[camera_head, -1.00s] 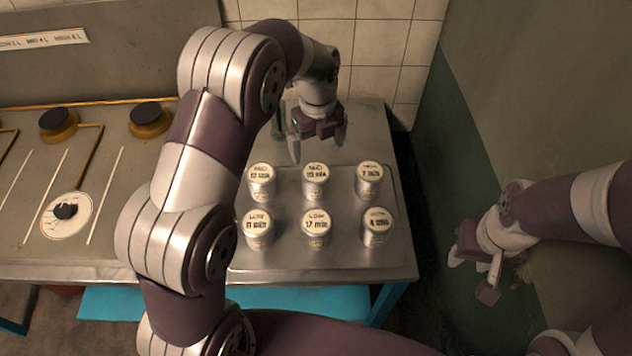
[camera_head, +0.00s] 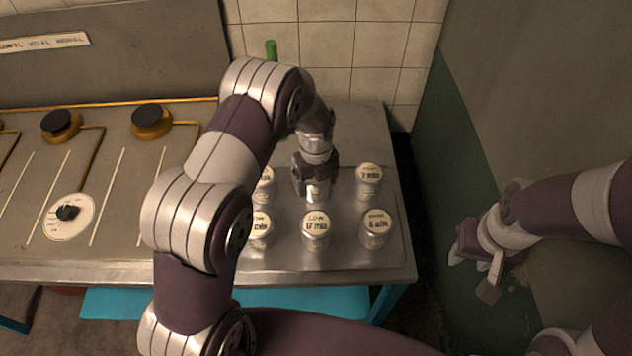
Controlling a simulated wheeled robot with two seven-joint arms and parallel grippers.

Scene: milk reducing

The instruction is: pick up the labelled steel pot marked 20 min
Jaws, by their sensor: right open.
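Several small steel pots with labelled white lids stand in two rows on a steel tray. My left gripper (camera_head: 316,188) is lowered over the back middle pot (camera_head: 318,192), fingers beside it; whether they grip it is unclear. Its lid is hidden. The front middle pot (camera_head: 315,238) reads 17 min. The back right pot (camera_head: 369,184) seems to read 7 min; the front right pot (camera_head: 377,236) is hard to read. The front left pot (camera_head: 258,238) and back left pot (camera_head: 265,188) are partly covered by my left arm. No lid clearly reads 20 min. My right gripper (camera_head: 474,268) is open and empty, right of the table.
The steel tray (camera_head: 345,262) has bare room at its front edge. A stove (camera_head: 120,240) with black-capped burners and a dial (camera_head: 66,216) lies to the left. A green object (camera_head: 271,50) shows behind my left arm. Tiled wall behind; green-grey wall at right.

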